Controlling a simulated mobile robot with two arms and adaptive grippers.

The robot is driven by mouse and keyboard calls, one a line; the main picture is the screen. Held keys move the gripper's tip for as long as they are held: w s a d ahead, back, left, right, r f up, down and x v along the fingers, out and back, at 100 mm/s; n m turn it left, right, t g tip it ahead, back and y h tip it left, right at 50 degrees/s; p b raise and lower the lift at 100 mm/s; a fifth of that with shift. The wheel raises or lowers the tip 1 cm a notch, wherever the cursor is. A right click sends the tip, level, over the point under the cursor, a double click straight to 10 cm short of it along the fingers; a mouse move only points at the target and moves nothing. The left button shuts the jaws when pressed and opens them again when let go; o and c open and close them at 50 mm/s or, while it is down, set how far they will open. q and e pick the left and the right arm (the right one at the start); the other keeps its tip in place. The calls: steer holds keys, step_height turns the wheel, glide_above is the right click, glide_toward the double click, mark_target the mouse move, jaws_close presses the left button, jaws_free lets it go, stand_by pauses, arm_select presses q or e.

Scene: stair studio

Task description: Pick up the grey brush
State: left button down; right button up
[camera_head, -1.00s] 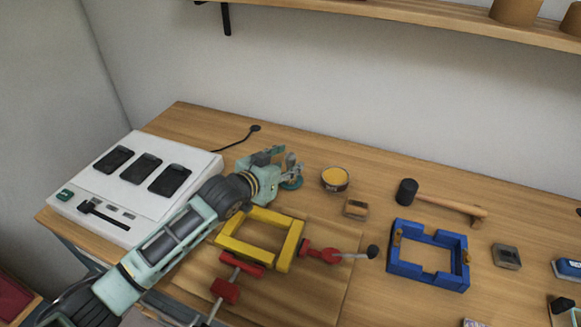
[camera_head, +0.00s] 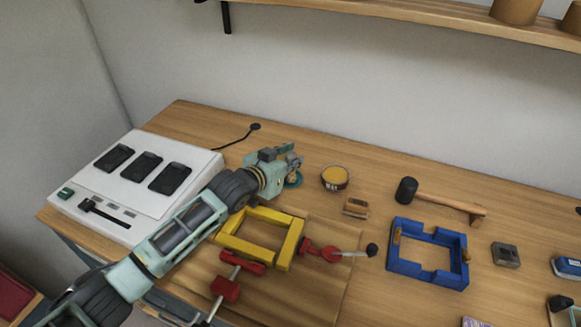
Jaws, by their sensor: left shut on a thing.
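My left gripper (camera_head: 291,161) reaches over the back left of the workbench, beyond the yellow frame. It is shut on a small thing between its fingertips. That thing is mostly hidden by the fingers, and I cannot make out whether it is the grey brush. A teal round thing (camera_head: 293,181) shows just below the fingertips. I cannot pick out a grey brush clearly anywhere else; a small grey block (camera_head: 505,254) lies to the right of the blue frame. My right gripper is not in view.
Near my arm are the yellow frame (camera_head: 233,246), a red clamp (camera_head: 226,289), a white console (camera_head: 150,168), a tin of wax (camera_head: 335,178) and a small wooden block (camera_head: 355,207). A mallet (camera_head: 407,190) and blue frame (camera_head: 428,275) lie right. A shelf (camera_head: 420,12) hangs above.

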mark_target(292, 152)
arm_select(q)
steer(key=shift+r, duration=0.1)
steer(key=shift+r, duration=0.25)
step_height(292, 152, up, 4)
steer(key=shift+d+f+b, duration=0.1)
steer(key=shift+f+b, duration=0.05)
steer(key=shift+b, duration=0.3)
steer(key=s+d+r+b, duration=0.1)
steer(key=s+d+r, duration=0.5)
steer(key=s, duration=0.3)
steer(key=shift+s+d+r, duration=0.2)
steer(key=shift+d+r, duration=0.1)
steer(key=shift+d, duration=0.1)
